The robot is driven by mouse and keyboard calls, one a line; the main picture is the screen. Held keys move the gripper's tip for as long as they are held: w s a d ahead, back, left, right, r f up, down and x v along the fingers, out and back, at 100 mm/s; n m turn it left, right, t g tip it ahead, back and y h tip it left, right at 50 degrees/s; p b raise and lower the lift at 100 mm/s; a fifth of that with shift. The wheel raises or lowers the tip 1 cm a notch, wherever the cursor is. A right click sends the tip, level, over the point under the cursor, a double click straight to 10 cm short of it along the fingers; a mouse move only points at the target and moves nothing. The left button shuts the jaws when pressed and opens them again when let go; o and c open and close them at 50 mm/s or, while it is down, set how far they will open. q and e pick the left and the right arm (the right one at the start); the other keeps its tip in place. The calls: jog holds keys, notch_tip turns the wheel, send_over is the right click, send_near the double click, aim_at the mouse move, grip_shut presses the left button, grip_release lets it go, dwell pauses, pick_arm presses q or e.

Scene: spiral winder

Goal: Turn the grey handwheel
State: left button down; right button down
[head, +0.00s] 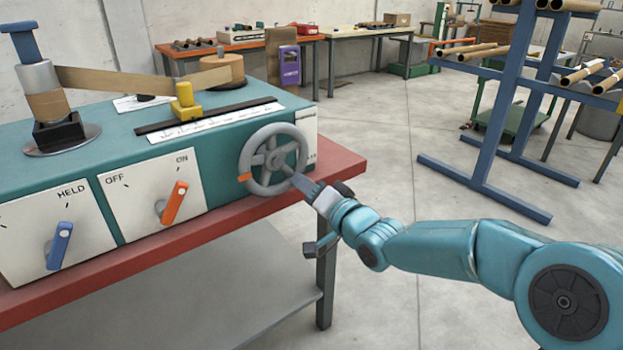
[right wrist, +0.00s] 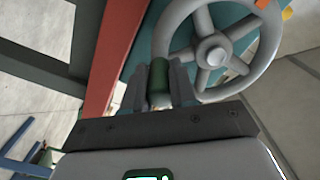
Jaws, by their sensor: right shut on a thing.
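The grey handwheel (head: 273,159) is on the right end of the front face of a teal machine (head: 222,148). It has spokes, a round hub and an orange mark on the left of its rim. In the right wrist view the wheel (right wrist: 216,56) fills the upper right. My right gripper (head: 303,184) is at the wheel's lower right rim. My left gripper is not in view.
The machine stands on a red-topped bench (head: 130,258). Left of the wheel are an orange switch lever (head: 174,202) and a blue lever (head: 59,245). A yellow slider (head: 185,101) sits on top. A blue rack (head: 497,110) stands right; the floor between is clear.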

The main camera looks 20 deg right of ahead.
aim_at(260, 193)
jog(key=shift+s+a+m+b, duration=0.5)
jog(key=shift+a+m+b, duration=0.65)
jog(key=shift+m, duration=1.5)
jog(key=shift+s+a+m+b, duration=0.6)
jog(key=shift+a+m, duration=0.95)
jog(key=shift+m, duration=1.05)
jog(key=shift+s+a+m+b, duration=0.4)
jog(key=shift+a+m+b, duration=0.75)
jog(key=shift+m, duration=1.5)
jog(key=shift+a+r, duration=0.1)
jog(key=shift+a, duration=0.15)
jog(key=c, duration=0.9)
grip_release()
jog(key=p+v, duration=0.1)
jog(key=v, duration=1.5)
jog(key=shift+s+p, duration=0.2)
jog(key=shift+p, duration=0.1)
jog(key=shift+d, duration=0.2)
